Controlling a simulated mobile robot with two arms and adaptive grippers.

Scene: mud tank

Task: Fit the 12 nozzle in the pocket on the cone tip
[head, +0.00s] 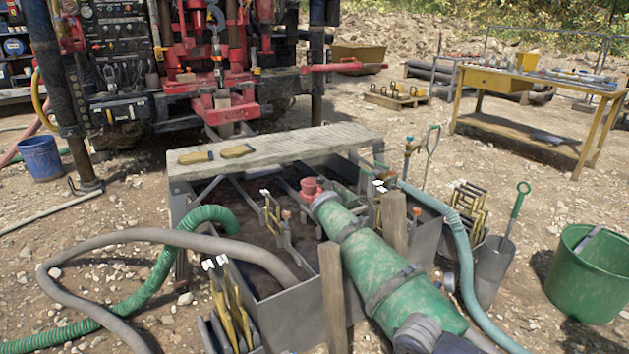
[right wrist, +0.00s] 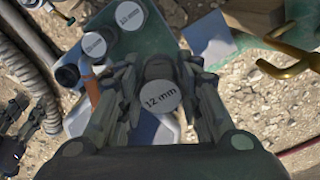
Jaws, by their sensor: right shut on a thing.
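The nozzle marked "12 mm" (right wrist: 161,97) shows in the right wrist view, its round labelled face towards the camera. My right gripper (right wrist: 160,74) is shut on it, with a finger at each side. The fingers hide the nozzle's flanks. In the head view the large green cone (head: 368,255) lies tilted over the tank, its narrow end pointing up and left. A red piece (head: 311,188) sits at that narrow end. The pocket itself cannot be made out. Neither gripper shows in the head view, and I cannot identify my left gripper anywhere.
Other labelled round nozzles (right wrist: 130,15) lie beyond my right gripper on a green surface (right wrist: 160,40). The tank (head: 290,305) has a plank (head: 275,146) across its back. Wooden posts (head: 333,295), a grey hose (head: 130,238) and a green hose (head: 165,262) crowd it. A yellow table (head: 520,125) stands right.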

